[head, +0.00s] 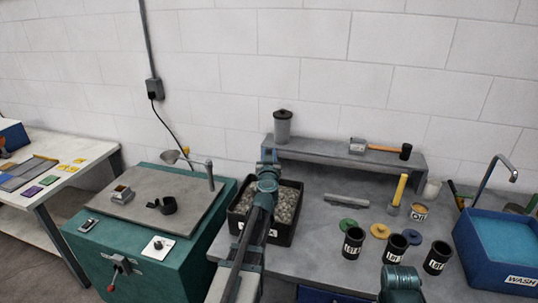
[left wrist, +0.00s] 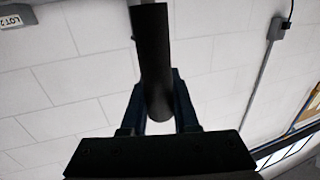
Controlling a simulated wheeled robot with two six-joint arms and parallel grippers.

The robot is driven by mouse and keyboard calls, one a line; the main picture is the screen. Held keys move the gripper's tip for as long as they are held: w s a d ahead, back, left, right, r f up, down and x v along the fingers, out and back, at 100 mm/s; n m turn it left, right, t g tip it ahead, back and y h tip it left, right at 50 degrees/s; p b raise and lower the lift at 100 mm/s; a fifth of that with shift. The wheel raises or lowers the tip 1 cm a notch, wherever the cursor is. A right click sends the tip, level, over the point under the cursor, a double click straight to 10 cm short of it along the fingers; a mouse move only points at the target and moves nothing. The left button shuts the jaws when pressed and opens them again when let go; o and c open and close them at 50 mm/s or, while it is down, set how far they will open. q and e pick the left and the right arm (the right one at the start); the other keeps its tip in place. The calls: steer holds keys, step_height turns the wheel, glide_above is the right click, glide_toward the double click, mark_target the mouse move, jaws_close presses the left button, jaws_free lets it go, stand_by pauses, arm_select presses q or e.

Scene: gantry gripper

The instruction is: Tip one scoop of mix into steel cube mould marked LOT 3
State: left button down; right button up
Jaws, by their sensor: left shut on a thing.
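My left gripper (head: 268,158) is above the bin of grey mix (head: 287,205), and my arm covers part of the bin. In the left wrist view, the gripper (left wrist: 160,110) is shut on a dark round handle (left wrist: 155,55). What the handle belongs to is hidden. Black cylinders with white LOT labels stand on the bench: one (head: 353,242), another (head: 397,246) and a third (head: 437,257).
A dark ring-shaped piece (head: 168,205) lies on the machine's plate (head: 160,181), near an upright post (head: 209,174). A grey shelf (head: 340,155) carries a lidded container (head: 283,127) and a mallet (head: 385,148). A blue wash tub (head: 500,250) stands at the right.

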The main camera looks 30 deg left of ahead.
arm_select(q)
steer(key=d+r+p, duration=0.3)
steer(key=r+p, duration=0.3)
steer(key=r, duration=0.1)
steer(key=shift+w+d+r+p, duration=0.2)
steer(key=shift+w+r+p, duration=0.05)
steer(key=shift+w+p, duration=0.15)
stand_by(0.5)
